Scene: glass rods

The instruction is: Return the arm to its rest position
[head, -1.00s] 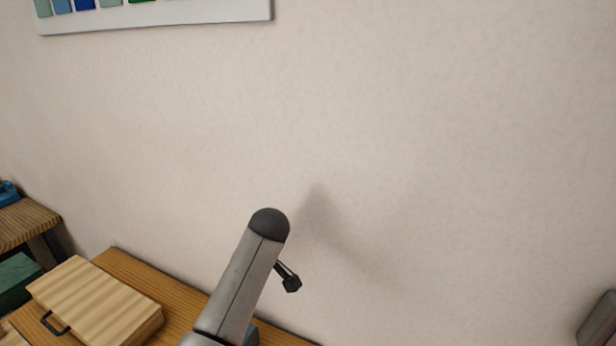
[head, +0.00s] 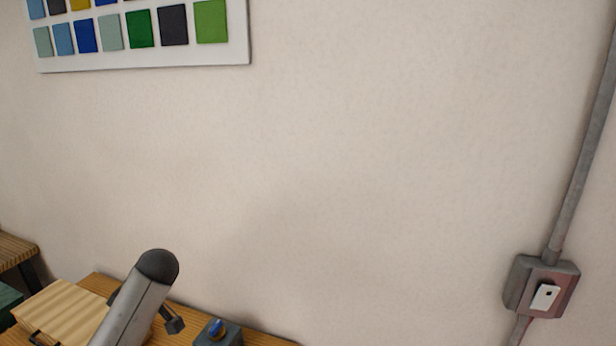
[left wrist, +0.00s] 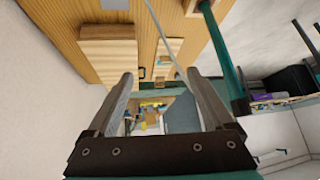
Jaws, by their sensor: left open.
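My arm (head: 135,305) shows at the bottom left of the head view as a grey link with a dark rounded cap, tilted up to the right. It stands in front of the wooden table. My left gripper (left wrist: 160,80) shows in the left wrist view with its two grey fingers wide apart. Nothing is between them; table and floor show far beyond. The left fingers do not show in the head view. My right gripper is in neither view.
A pale wooden case (head: 62,312) lies on the table, and a grey block with a blue top (head: 217,335) stands near its back edge. A colour chart (head: 150,58) and a switch box with conduit (head: 540,287) are on the wall. The wall between is bare.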

